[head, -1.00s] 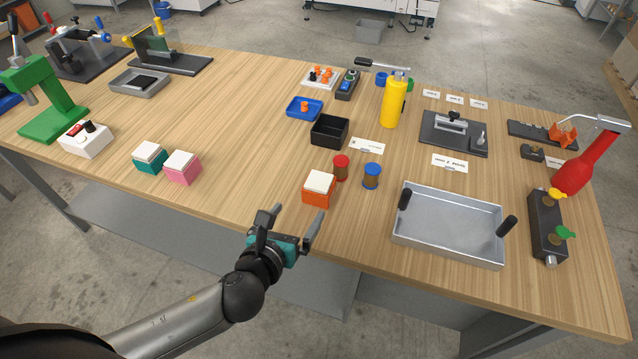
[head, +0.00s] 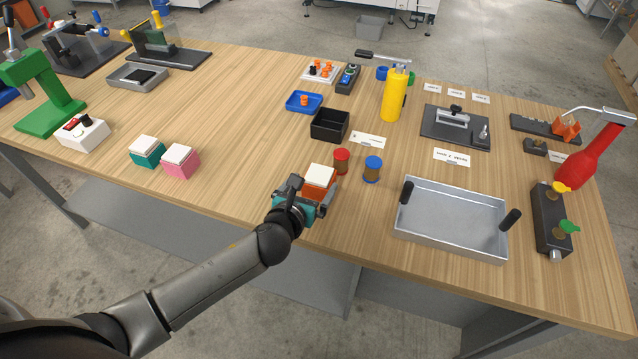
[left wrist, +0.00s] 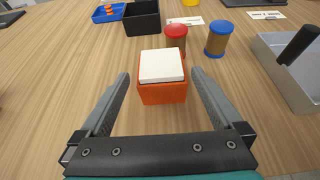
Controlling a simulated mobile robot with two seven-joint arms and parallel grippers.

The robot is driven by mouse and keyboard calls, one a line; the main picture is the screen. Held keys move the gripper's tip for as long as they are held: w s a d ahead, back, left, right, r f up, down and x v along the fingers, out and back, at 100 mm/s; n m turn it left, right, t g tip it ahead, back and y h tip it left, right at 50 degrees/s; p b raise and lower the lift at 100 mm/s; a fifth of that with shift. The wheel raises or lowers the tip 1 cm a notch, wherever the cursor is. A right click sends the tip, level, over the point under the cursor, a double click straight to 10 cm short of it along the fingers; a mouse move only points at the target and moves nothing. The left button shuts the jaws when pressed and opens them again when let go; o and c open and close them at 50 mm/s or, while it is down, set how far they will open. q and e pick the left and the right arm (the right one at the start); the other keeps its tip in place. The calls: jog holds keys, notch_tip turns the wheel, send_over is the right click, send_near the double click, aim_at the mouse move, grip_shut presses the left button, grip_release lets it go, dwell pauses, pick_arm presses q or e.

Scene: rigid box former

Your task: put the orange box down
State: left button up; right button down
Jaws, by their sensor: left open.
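The orange box (head: 318,190), with a white lid, stands upright on the wooden table near its front edge. It also shows in the left wrist view (left wrist: 163,92). My left gripper (head: 310,200) is open, with its fingers low and pointing at the box. In the left wrist view (left wrist: 160,88) the box sits between the fingertips, with a gap on each side. The fingers do not touch it there. In the head view the gripper hides part of the box's lower front. My right gripper is not in view.
A red-capped jar (head: 341,161) and a blue-capped jar (head: 373,169) stand close behind and right of the box. A black bin (head: 330,125) is farther back. A metal tray (head: 450,240) lies to the right. Teal (head: 147,152) and pink (head: 180,161) boxes stand left, with clear table between.

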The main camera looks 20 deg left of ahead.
aim_at(318, 179)
pick_arm(q)
jog(key=b+x, duration=0.1)
jog(key=x, duration=0.3)
jog(key=shift+w+d+f, duration=0.1)
jog(key=shift+w+f, duration=0.15)
jog(key=shift+w, duration=0.1)
jog(key=shift+r, duration=0.1)
jog(key=c, duration=1.5)
